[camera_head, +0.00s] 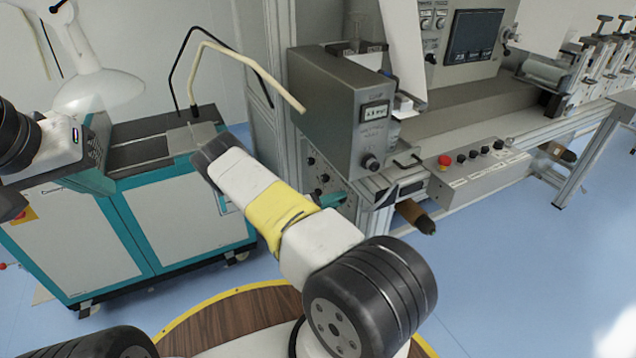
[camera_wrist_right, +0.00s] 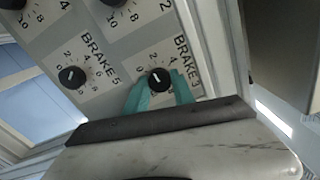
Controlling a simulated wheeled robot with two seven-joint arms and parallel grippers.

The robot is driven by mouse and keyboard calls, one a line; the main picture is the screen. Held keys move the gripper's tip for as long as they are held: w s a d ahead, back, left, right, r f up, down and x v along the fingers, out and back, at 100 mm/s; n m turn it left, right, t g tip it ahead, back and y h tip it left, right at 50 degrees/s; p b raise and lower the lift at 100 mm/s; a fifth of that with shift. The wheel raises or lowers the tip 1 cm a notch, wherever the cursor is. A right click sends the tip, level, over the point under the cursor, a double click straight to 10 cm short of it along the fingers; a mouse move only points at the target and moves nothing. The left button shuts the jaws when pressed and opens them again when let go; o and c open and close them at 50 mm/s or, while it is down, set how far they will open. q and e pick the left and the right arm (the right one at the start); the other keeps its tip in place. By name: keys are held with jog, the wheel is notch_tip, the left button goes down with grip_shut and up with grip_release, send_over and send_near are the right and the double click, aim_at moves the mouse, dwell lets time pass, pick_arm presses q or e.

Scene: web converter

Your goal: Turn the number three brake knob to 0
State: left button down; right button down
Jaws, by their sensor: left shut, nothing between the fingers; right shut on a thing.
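In the head view my right gripper (camera_head: 332,200) reaches the lower front of the grey control box, and the knob is hidden there. My left gripper (camera_head: 96,145) is shut and empty, over the teal and white cabinet.
The brake 5 knob (camera_wrist_right: 72,78) is close by on the panel, with other knobs above. The grey control box (camera_head: 330,100) stands above the knob panel. A roller end (camera_head: 415,215) sticks out at its right. Blue floor (camera_head: 500,290) is clear at the right.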

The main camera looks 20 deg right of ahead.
jog(key=shift+w+n, duration=0.1)
jog(key=shift+n, duration=4.1)
jog(key=c, duration=1.1)
grip_release()
jog(key=shift+o, duration=0.2)
jog(key=a, duration=0.8)
jog(key=shift+s, duration=0.35)
